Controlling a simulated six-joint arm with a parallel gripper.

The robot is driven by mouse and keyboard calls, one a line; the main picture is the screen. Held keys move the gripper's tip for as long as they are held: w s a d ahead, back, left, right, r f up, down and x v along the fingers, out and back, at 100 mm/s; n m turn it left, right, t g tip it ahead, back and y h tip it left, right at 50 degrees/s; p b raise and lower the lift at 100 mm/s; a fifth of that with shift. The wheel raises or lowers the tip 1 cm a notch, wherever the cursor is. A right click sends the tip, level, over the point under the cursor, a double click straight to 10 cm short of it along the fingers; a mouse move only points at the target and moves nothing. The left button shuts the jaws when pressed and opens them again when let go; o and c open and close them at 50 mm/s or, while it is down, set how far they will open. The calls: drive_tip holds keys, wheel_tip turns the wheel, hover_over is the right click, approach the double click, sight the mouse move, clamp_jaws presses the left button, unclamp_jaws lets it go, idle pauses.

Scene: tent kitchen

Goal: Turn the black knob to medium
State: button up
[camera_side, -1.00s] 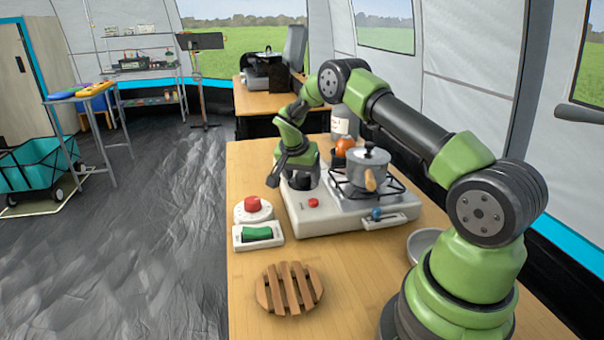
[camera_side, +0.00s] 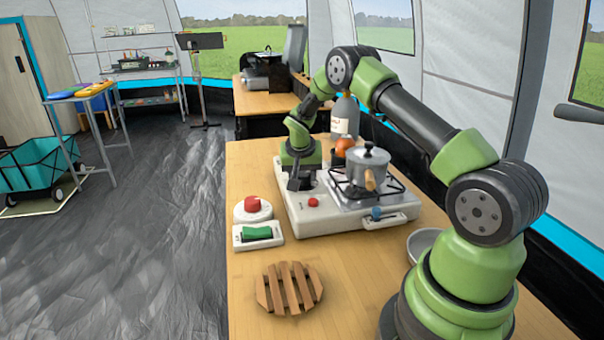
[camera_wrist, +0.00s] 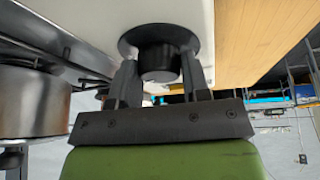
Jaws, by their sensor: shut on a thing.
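The black knob (camera_wrist: 160,52) is a round dark cap on a wider dark disc, mounted on the white stove (camera_wrist: 95,22). In the wrist view my gripper (camera_wrist: 159,68) has one finger on each side of it and is shut on the knob. In the side view my gripper (camera_side: 299,183) points down at the left rear part of the white stove (camera_side: 335,224). The knob is largely hidden there by the gripper. No setting marks can be read in either view.
A lidded grey pot (camera_side: 367,163) stands on the burner grate right of my gripper. A bottle (camera_side: 344,118) and an orange-red item (camera_side: 344,146) are behind. A red button (camera_side: 252,203), a green switch (camera_side: 258,233) and a slatted wooden trivet (camera_side: 289,289) lie in front left.

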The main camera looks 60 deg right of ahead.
drive_tip(key=n+t, duration=0.1)
drive_tip(key=n, duration=0.2)
drive_tip(key=n+y, duration=0.1)
drive_tip(key=n, duration=0.2)
drive_tip(key=shift+s+d+t+y, duration=0.15)
drive_tip(key=shift+t+y, duration=0.15)
drive_tip(key=shift+t, duration=0.1)
drive_tip(key=n+y, duration=0.1)
drive_tip(key=n, duration=0.2)
drive_tip(key=n+y, duration=0.1)
drive_tip(key=n, duration=0.2)
drive_tip(key=shift+d+n+t, duration=0.15)
drive_tip(key=shift+n+t, duration=0.25)
drive_tip(key=shift+y, duration=0.3)
drive_tip(key=o, duration=0.9)
drive_tip(key=v, duration=1)
